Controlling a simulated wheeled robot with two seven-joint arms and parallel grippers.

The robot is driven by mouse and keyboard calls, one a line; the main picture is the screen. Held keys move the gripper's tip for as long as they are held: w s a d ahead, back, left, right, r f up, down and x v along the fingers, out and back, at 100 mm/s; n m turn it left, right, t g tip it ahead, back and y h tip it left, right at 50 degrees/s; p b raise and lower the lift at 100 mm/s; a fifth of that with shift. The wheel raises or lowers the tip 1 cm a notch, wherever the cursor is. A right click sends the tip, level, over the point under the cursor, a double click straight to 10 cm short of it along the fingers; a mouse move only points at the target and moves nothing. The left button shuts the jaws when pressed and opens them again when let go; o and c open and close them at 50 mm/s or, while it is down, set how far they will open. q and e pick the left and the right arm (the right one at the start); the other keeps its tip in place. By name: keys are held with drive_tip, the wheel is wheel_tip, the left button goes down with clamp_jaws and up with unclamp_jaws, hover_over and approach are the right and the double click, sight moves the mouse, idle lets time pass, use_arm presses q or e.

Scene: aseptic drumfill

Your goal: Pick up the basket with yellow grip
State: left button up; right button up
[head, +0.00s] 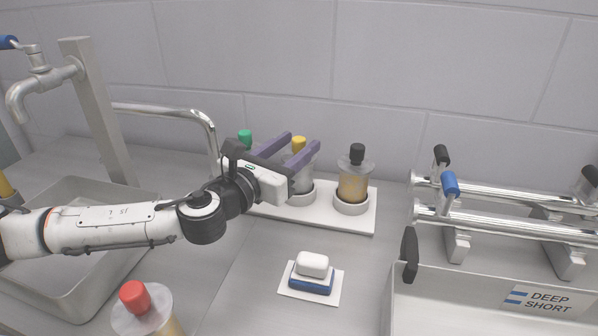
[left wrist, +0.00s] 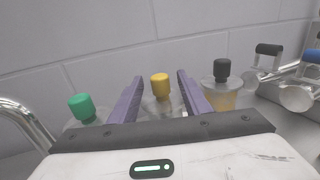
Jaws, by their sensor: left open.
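The item with the yellow grip (head: 299,144) is a clear round vessel standing upright in a ring on a white rack, between a green-gripped and a black-gripped one. My left gripper (head: 304,141) is open, its two purple fingers reaching past either side of the yellow grip. In the left wrist view, the yellow grip (left wrist: 160,86) shows between the open fingers (left wrist: 160,77), with a gap on each side. Whether they are at exactly its height or depth I cannot tell. The gripper hides much of the vessel's body. My right gripper is not in view.
The green grip (head: 245,137) and black-gripped vessel (head: 353,181) flank it on the white rack (head: 340,221). A red-gripped vessel (head: 136,300) stands in front. A sink (head: 75,290), tap (head: 45,80), soap-like block (head: 312,264) and deep tray (head: 450,305) surround it.

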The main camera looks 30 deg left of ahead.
use_arm(q)
drive_tip(key=shift+w, duration=0.75)
clamp_jaws()
